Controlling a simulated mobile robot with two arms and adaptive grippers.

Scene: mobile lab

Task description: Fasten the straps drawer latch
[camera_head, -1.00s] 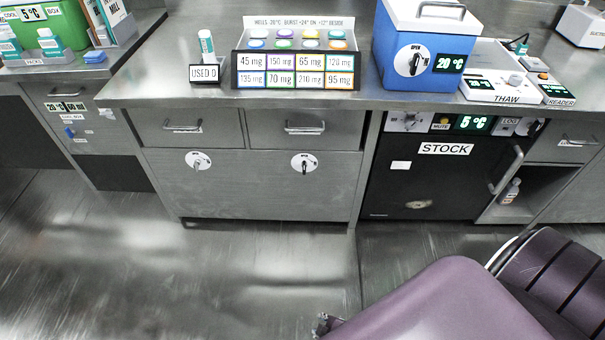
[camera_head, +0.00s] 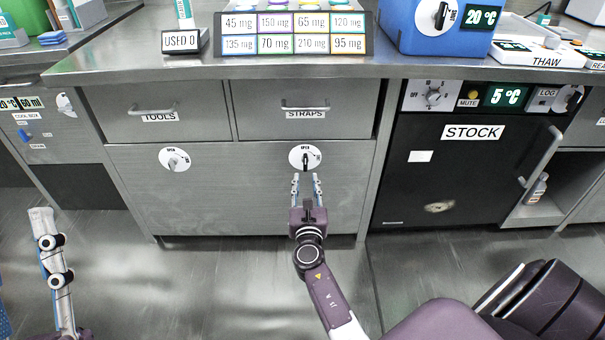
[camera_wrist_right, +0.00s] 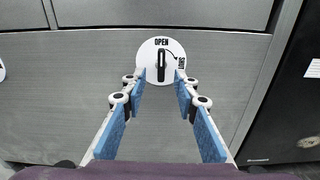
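The straps drawer (camera_head: 270,98) is closed, with its STRAPS label under the handle. Below it is its latch, a white round plate (camera_head: 293,155) with a black knob (camera_head: 305,160). In the right wrist view the knob (camera_wrist_right: 161,66) stands upright, its top toward the word OPEN; a curved arrow runs right toward sideways lettering. My right gripper (camera_head: 306,181) is open and empty, just below and in front of the latch; in the wrist view its blue-padded fingers (camera_wrist_right: 161,78) flank the knob's lower end, apparently without touching. My left gripper (camera_head: 41,213) is low at the left, seen side-on.
The tools drawer (camera_head: 190,105) and its latch (camera_head: 174,160) are to the left. The black STOCK fridge (camera_head: 460,180) stands to the right. The counter edge (camera_head: 220,72) overhangs the drawers. The floor in front is clear apart from my own arms and body.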

